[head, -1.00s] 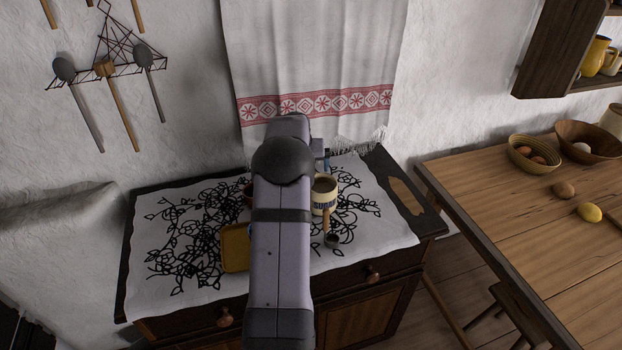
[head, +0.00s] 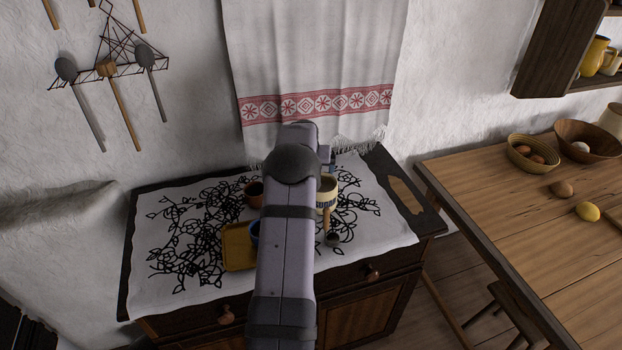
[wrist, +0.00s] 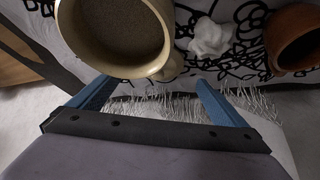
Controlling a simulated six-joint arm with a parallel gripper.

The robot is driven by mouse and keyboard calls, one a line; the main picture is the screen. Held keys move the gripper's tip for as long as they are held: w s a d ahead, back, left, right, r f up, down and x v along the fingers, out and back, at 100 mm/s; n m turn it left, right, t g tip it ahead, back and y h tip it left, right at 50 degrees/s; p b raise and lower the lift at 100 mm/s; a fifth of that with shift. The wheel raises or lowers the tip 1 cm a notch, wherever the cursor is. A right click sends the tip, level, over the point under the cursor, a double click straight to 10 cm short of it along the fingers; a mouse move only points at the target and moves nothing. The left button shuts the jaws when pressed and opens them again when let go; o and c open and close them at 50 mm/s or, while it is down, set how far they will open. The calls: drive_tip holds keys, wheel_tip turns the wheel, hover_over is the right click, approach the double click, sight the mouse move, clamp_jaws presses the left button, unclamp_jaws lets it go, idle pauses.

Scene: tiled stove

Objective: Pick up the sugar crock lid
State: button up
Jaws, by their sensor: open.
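The cream sugar crock (head: 326,196) stands on the cloth-covered chest, partly behind my arm in the head view. In the wrist view the crock (wrist: 72,22) is seen from above, with a brownish grainy surface inside its rim. I cannot make out a separate lid in either view. My gripper (wrist: 152,80) is open, with its blue fingers apart and nothing between them. Its fingertips are near the crock's rim in the picture; I cannot tell whether they touch it. In the head view my arm hides most of the gripper.
A white lumpy thing (wrist: 210,38) and a terracotta pot (wrist: 298,38) lie right of the crock. A yellow tray (head: 237,250), a blue item (head: 254,232) and a ladle (head: 332,239) are nearby. A fringed towel (head: 315,60) hangs behind. A wooden table (head: 500,220) stands right.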

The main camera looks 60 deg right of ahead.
drive_tip(key=shift+p+x, duration=1.2)
drive_tip(key=shift+x, duration=1.15)
drive_tip(key=shift+s, duration=0.1)
drive_tip(key=c, duration=1.2)
